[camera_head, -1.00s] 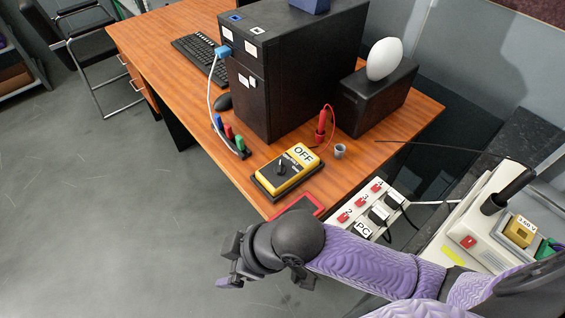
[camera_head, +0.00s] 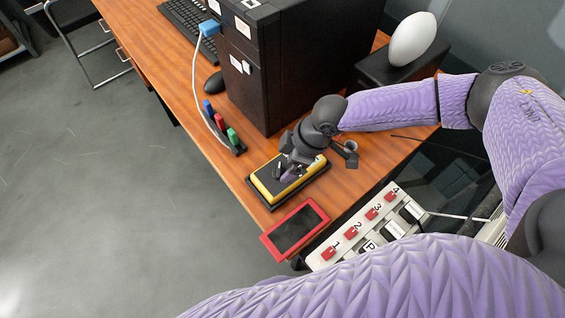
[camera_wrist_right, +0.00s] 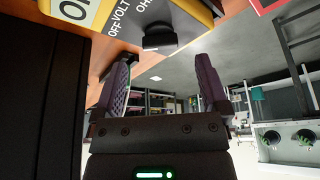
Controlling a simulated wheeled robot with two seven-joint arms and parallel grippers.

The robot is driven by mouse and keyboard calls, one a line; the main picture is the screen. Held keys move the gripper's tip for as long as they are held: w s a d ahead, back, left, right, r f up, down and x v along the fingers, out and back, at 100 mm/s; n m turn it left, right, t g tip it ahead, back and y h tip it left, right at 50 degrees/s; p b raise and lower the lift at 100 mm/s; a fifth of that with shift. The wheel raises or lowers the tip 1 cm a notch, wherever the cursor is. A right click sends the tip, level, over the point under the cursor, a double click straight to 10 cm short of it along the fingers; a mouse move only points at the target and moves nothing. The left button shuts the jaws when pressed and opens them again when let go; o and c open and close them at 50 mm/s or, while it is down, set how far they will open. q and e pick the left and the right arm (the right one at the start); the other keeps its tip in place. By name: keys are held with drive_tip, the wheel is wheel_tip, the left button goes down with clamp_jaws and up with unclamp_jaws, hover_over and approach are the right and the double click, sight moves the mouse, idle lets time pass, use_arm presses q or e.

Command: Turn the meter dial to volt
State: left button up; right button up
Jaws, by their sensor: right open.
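The yellow meter (camera_head: 262,190) lies on a black base near the front edge of the wooden desk. My right gripper (camera_head: 291,170) is over it and hides its display and part of its face. In the right wrist view, the meter (camera_wrist_right: 192,10) shows the labels OFF, VOLT and a partly hidden third one. Its dark dial (camera_wrist_right: 158,38) sits just beyond the fingertips, roughly in line with the gap between them. The right gripper (camera_wrist_right: 164,65) is open with nothing between its fingers. I cannot tell which label the dial points to. My left gripper is out of view.
A red-framed dark pad (camera_head: 295,228) lies beside the meter at the desk edge. A rack of coloured plugs (camera_head: 220,127) is to the left. A large black cabinet (camera_head: 285,70) stands behind. A power strip with red switches (camera_head: 352,232) is at lower right.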

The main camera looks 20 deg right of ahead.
sight(280, 170)
drive_tip(key=b+x, duration=0.1)
drive_tip(key=x, duration=0.2)
drive_tip(key=shift+f, duration=0.15)
drive_tip(key=shift+a+f, duration=0.1)
drive_tip(key=shift+f, duration=0.05)
clamp_jaws()
drive_tip(key=shift+p, duration=0.4)
drive_tip(key=m+p, duration=0.1)
drive_tip(key=p, duration=0.1)
drive_tip(key=m+t+h+p, duration=0.1)
drive_tip(key=m+p, duration=0.3)
drive_tip(key=p, duration=0.1)
drive_tip(key=shift+s+a+r, duration=0.1)
drive_tip(key=shift+s+r, duration=0.1)
drive_tip(key=shift+r, duration=0.1)
drive_tip(key=shift+f+m+t+h+p, duration=0.1)
drive_tip(key=shift+m+t+h+p, duration=0.35)
drive_tip(key=shift+m+p, duration=0.6)
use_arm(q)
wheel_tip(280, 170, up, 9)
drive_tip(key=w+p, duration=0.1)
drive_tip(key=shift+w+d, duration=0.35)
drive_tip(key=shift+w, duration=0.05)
use_arm(e)
drive_tip(key=shift+a+f+m+h, duration=0.15)
drive_tip(key=shift+m+h, duration=0.2)
drive_tip(key=shift+m, duration=0.5)
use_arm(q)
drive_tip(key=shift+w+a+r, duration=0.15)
